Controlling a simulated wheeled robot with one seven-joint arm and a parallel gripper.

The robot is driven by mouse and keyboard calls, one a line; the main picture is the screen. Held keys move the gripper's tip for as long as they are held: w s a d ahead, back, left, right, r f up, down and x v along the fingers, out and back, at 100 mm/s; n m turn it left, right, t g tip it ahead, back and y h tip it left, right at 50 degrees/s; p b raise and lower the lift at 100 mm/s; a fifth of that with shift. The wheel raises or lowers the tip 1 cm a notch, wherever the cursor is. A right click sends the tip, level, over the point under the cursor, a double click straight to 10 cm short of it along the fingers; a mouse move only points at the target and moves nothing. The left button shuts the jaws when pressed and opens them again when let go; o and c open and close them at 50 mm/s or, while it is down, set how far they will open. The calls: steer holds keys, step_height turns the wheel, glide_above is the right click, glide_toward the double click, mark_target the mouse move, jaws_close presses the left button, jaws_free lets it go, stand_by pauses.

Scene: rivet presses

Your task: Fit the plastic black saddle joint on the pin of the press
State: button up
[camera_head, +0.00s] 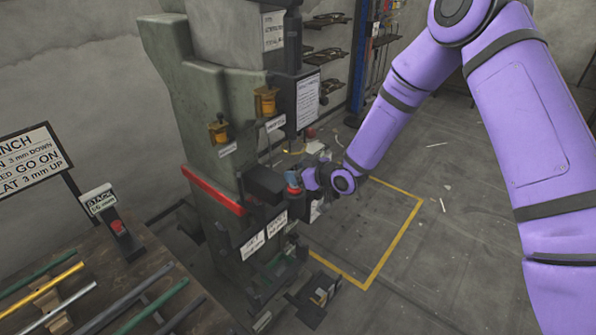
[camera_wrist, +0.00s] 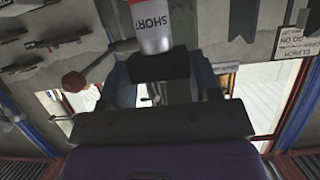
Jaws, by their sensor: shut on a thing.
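My gripper (camera_wrist: 162,90) is shut on a dark block between its fingers, which I take to be the black saddle joint (camera_wrist: 158,67). A white and grey cylinder marked SHORT, with a red band, which looks like the pin (camera_wrist: 152,30), lines up end-on with the block. Whether they touch or the block sits around it, I cannot tell. In the head view my gripper (camera_head: 296,184) is at the front of the green press (camera_head: 215,130), beside its dark jutting part. The saddle joint is too small and covered to make out there.
A bench (camera_head: 150,265) with coloured rods and a sign (camera_head: 35,160) stands at the left. A red-ended lever (camera_wrist: 75,81) shows left of the gripper in the wrist view. Yellow lines (camera_head: 400,250) mark the floor right of the press, where it is mostly clear.

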steer(key=o, duration=1)
steer(key=v, duration=1.1)
steer(key=shift+w+a+r, duration=0.1)
